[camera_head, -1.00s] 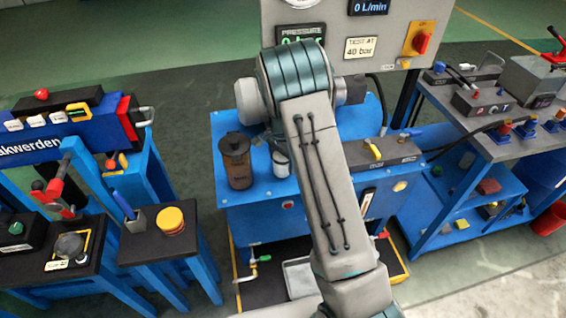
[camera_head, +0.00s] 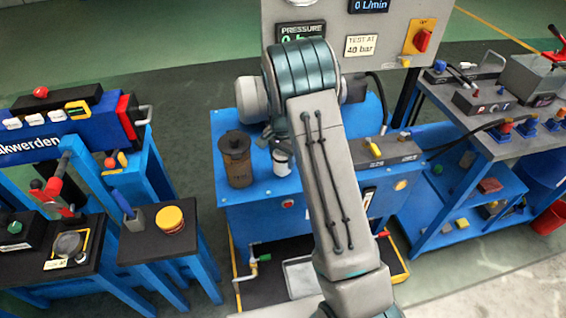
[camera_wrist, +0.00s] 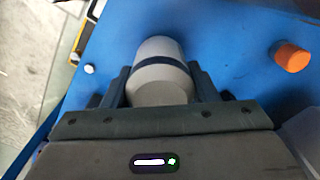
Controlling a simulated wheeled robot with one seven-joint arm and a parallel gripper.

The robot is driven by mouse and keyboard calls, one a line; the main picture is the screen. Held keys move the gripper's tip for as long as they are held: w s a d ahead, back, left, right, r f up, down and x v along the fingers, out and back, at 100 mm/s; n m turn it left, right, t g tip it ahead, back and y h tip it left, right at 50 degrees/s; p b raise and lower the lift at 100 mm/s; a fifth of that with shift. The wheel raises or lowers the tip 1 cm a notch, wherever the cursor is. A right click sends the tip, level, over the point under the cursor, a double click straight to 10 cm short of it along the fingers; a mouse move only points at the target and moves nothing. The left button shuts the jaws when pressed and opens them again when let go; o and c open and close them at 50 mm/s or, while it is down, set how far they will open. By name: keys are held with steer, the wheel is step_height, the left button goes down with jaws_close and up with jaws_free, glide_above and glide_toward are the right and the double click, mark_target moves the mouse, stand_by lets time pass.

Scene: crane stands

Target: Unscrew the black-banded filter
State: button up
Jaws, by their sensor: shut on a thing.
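The black-banded filter is a pale grey cylinder with a dark band; it stands on the blue bench in the head view (camera_head: 281,162), partly hidden by my arm. In the wrist view the filter (camera_wrist: 158,52) lies between the two dark fingers of my gripper (camera_wrist: 160,84). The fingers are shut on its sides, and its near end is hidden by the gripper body. Whether the thread is loose cannot be seen.
A brown see-through canister (camera_head: 236,160) with a black lid stands just left of the filter. The blue bench (camera_head: 262,207) carries a grey block with a yellow lever (camera_head: 374,148) to the right. An orange cap (camera_wrist: 291,56) shows at right in the wrist view.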

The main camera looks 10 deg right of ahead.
steer(key=n, duration=0.3)
steer(key=n+b, duration=0.1)
steer(key=n, duration=0.4)
steer(key=shift+r, duration=0.1)
stand_by(0.4)
steer(key=n, duration=0.4)
steer(key=shift+n, duration=0.7)
steer(key=n, duration=0.2)
steer(key=shift+r+n, duration=0.1)
steer(key=shift+n, duration=0.2)
steer(key=shift+w+n+p, duration=0.1)
steer(key=shift+n+p, duration=0.2)
steer(key=shift+n, duration=0.9)
